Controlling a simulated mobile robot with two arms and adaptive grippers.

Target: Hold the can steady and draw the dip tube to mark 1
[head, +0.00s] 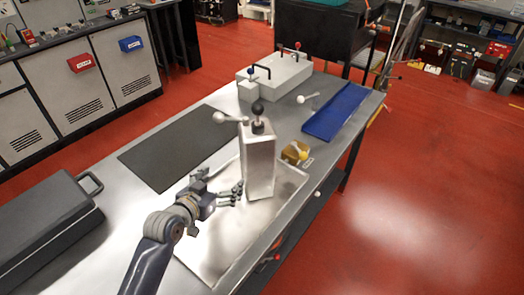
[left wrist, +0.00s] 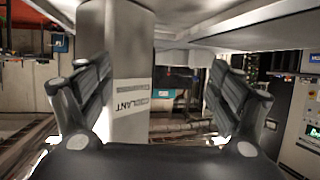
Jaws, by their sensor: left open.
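The can (head: 258,165) is a tall, square metal can standing upright on a shiny metal tray (head: 204,263). A black ball knob (head: 258,108) sticks up from its top; I take it for the end of the dip tube, whose marks I cannot make out. My left gripper (head: 222,186) is open, just left of the can's lower half. In the left wrist view the can (left wrist: 128,60) carries a sideways COOLANT label and stands nearer the left finger of my open left gripper (left wrist: 160,95). I cannot tell whether that finger touches it. My right gripper is not in view.
A blue tray (head: 335,112), a small yellowish block (head: 295,152) and a pale box with black handles (head: 275,75) are on the bench too. A dark case (head: 45,235) sits at the left.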

